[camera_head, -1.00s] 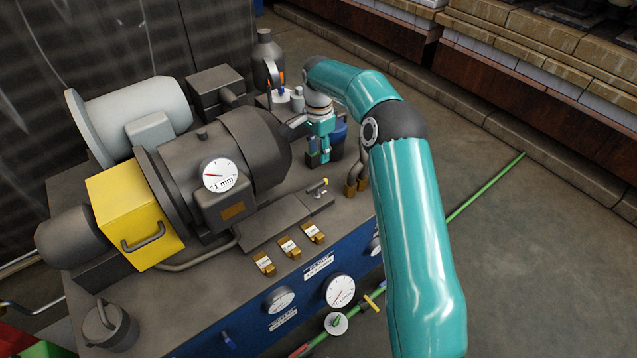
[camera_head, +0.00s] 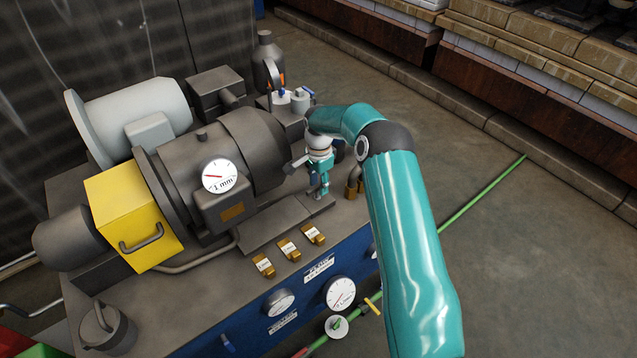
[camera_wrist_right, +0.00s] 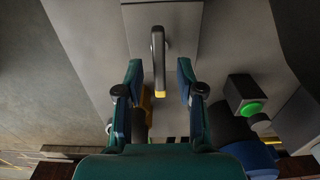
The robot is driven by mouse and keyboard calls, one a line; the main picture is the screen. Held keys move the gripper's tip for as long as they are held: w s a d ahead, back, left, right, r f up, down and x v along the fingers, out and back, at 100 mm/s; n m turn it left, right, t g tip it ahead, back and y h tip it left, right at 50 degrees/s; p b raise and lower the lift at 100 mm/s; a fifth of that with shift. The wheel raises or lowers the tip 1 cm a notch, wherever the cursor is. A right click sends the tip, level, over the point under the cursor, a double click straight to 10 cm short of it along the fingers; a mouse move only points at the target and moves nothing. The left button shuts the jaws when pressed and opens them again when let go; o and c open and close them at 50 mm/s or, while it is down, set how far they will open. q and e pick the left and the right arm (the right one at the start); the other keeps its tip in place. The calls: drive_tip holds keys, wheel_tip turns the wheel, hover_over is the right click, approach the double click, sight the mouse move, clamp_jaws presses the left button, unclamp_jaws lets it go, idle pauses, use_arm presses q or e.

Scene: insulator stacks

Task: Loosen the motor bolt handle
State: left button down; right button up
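The motor bolt handle (camera_wrist_right: 158,55) is a grey bar with a yellow tip, rising from a flat grey plate (camera_wrist_right: 185,20) in the right wrist view. My right gripper (camera_wrist_right: 159,70) is open, with one finger on each side of the handle and visible gaps to it. In the head view my right gripper (camera_head: 319,190) points down over the small block beside the motor (camera_head: 232,150). It hides the handle there. My left gripper is not in view.
A dial gauge (camera_head: 220,175) sits on the motor. A yellow box (camera_head: 125,220) stands at the left. Several brass tags (camera_head: 289,248) line the bench edge in front. Open floor (camera_head: 530,250) lies to the right.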

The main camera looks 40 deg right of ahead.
clamp_jaws()
drive_tip(key=shift+n, duration=0.3)
drive_tip(key=n, duration=0.4)
drive_tip(key=shift+w, duration=0.2)
drive_tip(key=n, duration=0.4)
drive_tip(key=shift+w+r+n+b, duration=0.1)
drive_tip(key=shift+w+n+b, duration=0.05)
drive_tip(key=shift+n+b, duration=0.2)
drive_tip(key=n, duration=0.4)
drive_tip(key=shift+w+a+n, duration=0.1)
drive_tip(key=shift+a+n, duration=0.05)
drive_tip(key=shift+n, duration=0.2)
drive_tip(key=n, duration=0.4)
drive_tip(key=shift+a+n, duration=0.1)
drive_tip(key=shift+n, duration=0.2)
drive_tip(key=shift+w, duration=0.1)
